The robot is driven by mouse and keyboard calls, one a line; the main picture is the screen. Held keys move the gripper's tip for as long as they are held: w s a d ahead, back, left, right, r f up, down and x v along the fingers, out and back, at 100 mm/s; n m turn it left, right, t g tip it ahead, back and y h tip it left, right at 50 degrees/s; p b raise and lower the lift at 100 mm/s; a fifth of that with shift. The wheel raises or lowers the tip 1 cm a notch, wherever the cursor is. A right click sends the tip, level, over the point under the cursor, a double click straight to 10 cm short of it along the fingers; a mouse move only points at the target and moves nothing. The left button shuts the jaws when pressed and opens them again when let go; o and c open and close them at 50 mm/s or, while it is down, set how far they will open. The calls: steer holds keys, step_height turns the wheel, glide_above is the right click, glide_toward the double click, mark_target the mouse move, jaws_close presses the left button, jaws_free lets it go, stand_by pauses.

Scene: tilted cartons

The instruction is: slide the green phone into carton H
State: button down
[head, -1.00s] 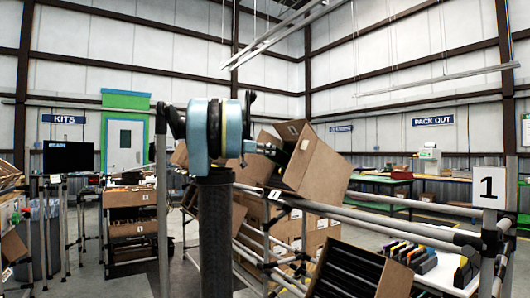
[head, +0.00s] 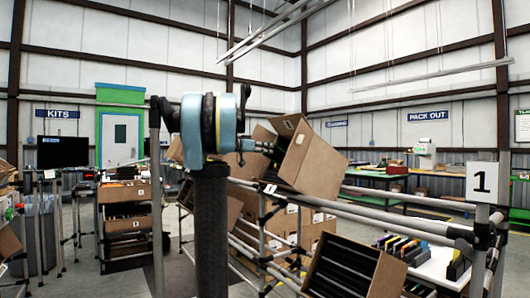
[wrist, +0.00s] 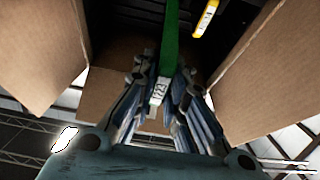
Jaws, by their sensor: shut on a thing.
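In the wrist view my gripper (wrist: 163,82) is shut on the green phone (wrist: 171,38), a narrow green strip standing edge-on. A white tag with dark marks sits at its near end between the fingers. The phone points away into the dark opening of a tilted brown carton, between its side flaps (wrist: 265,75); how deep it reaches is unclear. A yellow item (wrist: 207,18) lies inside, right of the phone. In the head view this open carton (head: 314,163) tilts on a rack in front of my arm; its letter is unreadable. The gripper tips and phone are hidden there.
Grey rack rails (head: 400,217) run right of the carton to a post with a sign "1" (head: 482,183). A dark slotted carton (head: 345,268) is below. A white tray (head: 440,262) of coloured items stands at lower right. More cartons lie behind.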

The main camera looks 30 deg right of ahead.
mark_target(276, 154)
steer(key=shift+d+f, duration=0.35)
steer(key=shift+d, duration=0.35)
stand_by(0.7)
steer(key=shift+d+f, duration=0.15)
steer(key=shift+d, duration=0.15)
steer(key=shift+w+d+f, duration=0.1)
steer(key=shift+d+f, duration=0.05)
steer(key=shift+d, duration=0.15)
steer(key=shift+d+f, duration=0.15)
steer(key=shift+d, duration=0.1)
steer(key=shift+w+d+f, duration=0.1)
steer(key=shift+d+f, duration=0.2)
steer(key=shift+d, duration=0.3)
stand_by(0.3)
steer(key=shift+d+f, duration=0.35)
steer(key=shift+d, duration=0.25)
stand_by(0.4)
steer(key=shift+d+f, duration=0.1)
steer(key=shift+d, duration=0.1)
steer(key=shift+w+d+f, duration=0.1)
steer(key=shift+d+f, duration=0.5)
steer(key=shift+d, duration=0.3)
